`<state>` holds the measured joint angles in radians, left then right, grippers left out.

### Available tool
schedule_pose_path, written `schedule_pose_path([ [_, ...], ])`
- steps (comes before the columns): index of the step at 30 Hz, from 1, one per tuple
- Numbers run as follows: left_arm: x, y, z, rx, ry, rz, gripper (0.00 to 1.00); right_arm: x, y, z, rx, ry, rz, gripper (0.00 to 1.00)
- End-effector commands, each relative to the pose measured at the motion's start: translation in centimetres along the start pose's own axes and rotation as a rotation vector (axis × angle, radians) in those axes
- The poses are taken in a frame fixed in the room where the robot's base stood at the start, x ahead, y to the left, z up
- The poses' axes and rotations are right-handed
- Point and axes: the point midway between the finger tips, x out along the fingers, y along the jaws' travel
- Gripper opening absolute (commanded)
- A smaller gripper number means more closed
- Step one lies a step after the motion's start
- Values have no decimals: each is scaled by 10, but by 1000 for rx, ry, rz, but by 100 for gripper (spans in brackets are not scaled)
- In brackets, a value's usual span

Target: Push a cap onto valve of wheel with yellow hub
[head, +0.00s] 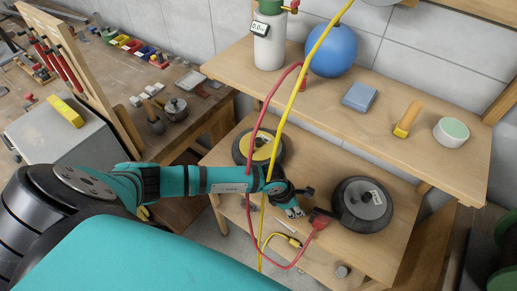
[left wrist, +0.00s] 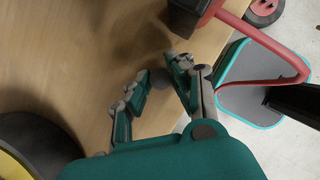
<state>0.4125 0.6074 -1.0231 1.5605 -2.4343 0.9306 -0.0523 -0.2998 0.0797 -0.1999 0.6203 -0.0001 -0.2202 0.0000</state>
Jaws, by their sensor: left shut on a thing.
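The wheel with the yellow hub (head: 262,139) lies flat on the bench's lower board, partly behind my left arm and the hoses. Its black tyre (left wrist: 42,138) shows at the lower left of the left wrist view. I cannot make out its valve. My left gripper (head: 294,211) is over the board between this wheel and a grey-hubbed wheel (head: 362,203). In the left wrist view its fingers (left wrist: 160,74) are shut on a small grey rounded thing (left wrist: 159,78), possibly a cap, mostly hidden by the fingers. My right gripper is not in view.
A red hose (head: 251,225) with a red-and-black end piece (head: 318,222) lies close right of my left gripper. A yellow hose (head: 297,88) hangs across my left arm. The upper shelf holds a blue ball (head: 333,50), a blue block (head: 359,97) and a white tub (head: 451,132).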

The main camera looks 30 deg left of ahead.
Motion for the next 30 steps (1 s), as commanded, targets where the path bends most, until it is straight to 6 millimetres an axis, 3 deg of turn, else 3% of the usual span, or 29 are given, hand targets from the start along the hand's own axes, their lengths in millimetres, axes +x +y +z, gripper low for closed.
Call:
schedule_pose_path([
  [17, -1, 0, 0, 0, 0, 0, 0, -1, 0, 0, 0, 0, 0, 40],
  [30, -30, 0, 12, 0, 0, 0, 0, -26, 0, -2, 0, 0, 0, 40],
])
